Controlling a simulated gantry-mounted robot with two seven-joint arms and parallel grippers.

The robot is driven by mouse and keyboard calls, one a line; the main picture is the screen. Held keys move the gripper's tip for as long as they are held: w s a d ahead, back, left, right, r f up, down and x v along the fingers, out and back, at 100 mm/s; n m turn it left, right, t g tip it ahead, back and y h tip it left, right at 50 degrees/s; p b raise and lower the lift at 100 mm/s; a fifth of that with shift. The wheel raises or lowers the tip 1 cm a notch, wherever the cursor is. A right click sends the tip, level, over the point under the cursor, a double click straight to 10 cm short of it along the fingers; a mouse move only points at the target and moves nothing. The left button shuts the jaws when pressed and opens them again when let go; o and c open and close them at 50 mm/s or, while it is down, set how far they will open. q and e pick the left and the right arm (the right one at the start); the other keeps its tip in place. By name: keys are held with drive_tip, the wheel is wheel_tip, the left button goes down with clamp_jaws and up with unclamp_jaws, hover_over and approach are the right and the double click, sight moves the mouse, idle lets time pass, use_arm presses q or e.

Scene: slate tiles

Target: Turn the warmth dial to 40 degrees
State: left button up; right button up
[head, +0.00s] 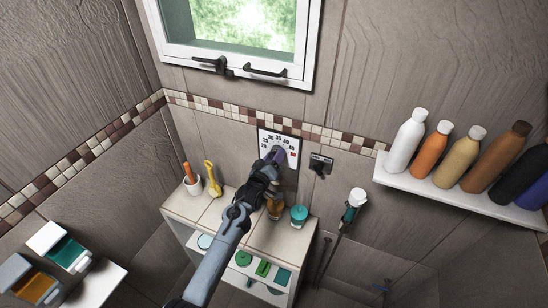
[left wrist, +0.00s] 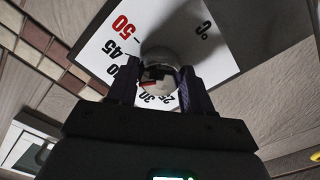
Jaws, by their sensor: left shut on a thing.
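The warmth dial's white plate (head: 293,141) is on the tiled back wall, below the window. It has black numbers and a red 50 at its right. In the left wrist view the plate (left wrist: 222,62) shows a °C sign, the red 50, a 45 and some lower numbers. My left gripper (head: 275,158) reaches the dial from below. In the left wrist view my left gripper (left wrist: 158,88) is shut on the round, shiny grey knob (left wrist: 160,57), one finger on each side. The knob's pointer and the number 40 cannot be made out. My right gripper is out of view.
A low cabinet (head: 177,210) under the dial carries a cup (head: 193,186), a yellow item (head: 212,178) and a teal jar (head: 299,214). A black wall fitting (head: 320,163) is right of the dial. A shelf (head: 455,198) with several bottles is at the right.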

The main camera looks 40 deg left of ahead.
use_arm(q)
drive_tip(key=o, duration=1)
drive_tip(key=shift+o, duration=0.2)
drive_tip(key=b+v, duration=0.1)
drive_tip(key=v, duration=1)
drive_tip(key=shift+b, duration=0.4)
